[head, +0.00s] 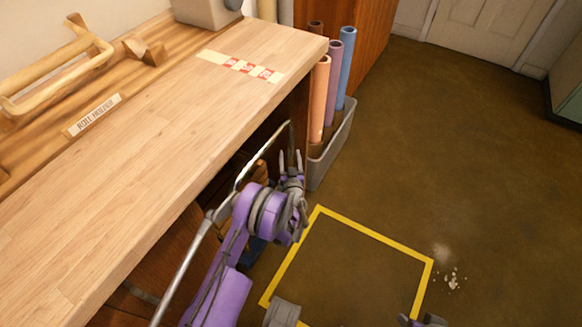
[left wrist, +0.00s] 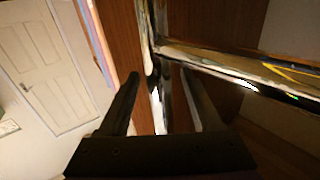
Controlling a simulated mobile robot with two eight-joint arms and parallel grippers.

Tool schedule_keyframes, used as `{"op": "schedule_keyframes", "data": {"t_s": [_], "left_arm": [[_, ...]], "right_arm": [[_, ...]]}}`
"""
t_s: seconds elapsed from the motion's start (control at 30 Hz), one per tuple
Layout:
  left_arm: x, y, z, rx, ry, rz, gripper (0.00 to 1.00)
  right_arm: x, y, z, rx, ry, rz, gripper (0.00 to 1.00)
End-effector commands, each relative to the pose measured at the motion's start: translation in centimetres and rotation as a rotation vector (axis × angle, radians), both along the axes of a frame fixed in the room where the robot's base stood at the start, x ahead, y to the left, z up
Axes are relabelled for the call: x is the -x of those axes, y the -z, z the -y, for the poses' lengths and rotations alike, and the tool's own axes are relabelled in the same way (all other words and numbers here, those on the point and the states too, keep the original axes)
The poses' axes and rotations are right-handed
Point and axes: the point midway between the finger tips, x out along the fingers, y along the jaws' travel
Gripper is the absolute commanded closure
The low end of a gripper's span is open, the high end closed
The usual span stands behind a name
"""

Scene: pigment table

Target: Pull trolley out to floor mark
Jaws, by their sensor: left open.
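The trolley's metal handle rail (head: 188,258) runs along the table's front edge. The trolley body is mostly hidden beneath the tabletop and behind my left arm. My left gripper (head: 291,161) is open beside the far end of the rail. In the left wrist view, the shiny rail (left wrist: 240,76) crosses just ahead of the fingers, and an upright metal part shows between the open fingers (left wrist: 160,95). I cannot tell whether they touch it. The floor mark (head: 375,237) is a yellow square outline right of the table. My right gripper (head: 421,321) is cut off at the bottom edge.
A grey bin (head: 333,150) with several coloured rolls stands by the table's far end, close to my left gripper. The tabletop (head: 150,130) holds a wooden roll holder (head: 60,65). White crumbs (head: 452,278) lie right of the mark. Floor towards the door (head: 490,30) is clear.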

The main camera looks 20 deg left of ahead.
Motion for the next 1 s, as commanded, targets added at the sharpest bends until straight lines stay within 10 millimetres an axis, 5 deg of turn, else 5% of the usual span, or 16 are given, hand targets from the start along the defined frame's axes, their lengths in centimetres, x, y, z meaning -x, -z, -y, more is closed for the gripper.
{"op": "schedule_keyframes", "data": {"t_s": [0.5, 0.87, 1.0], "left_arm": [[-1.44, -0.03, -0.85, 0.0, 0.0, 0.0, 0.34], [-1.42, -0.03, -0.82, 0.0, 0.0, 0.0, 0.99], [-1.42, -0.03, -0.82, 0.0, 0.0, 0.0, 1.0]], "right_arm": [[-0.05, 0.24, 0.0, 0.0, 0.0, 0.001, 0.5], [-0.05, 0.23, 0.0, 0.0, 0.0, 0.001, 0.5], [-0.05, 0.24, 0.0, 0.0, 0.0, 0.001, 0.5]]}}
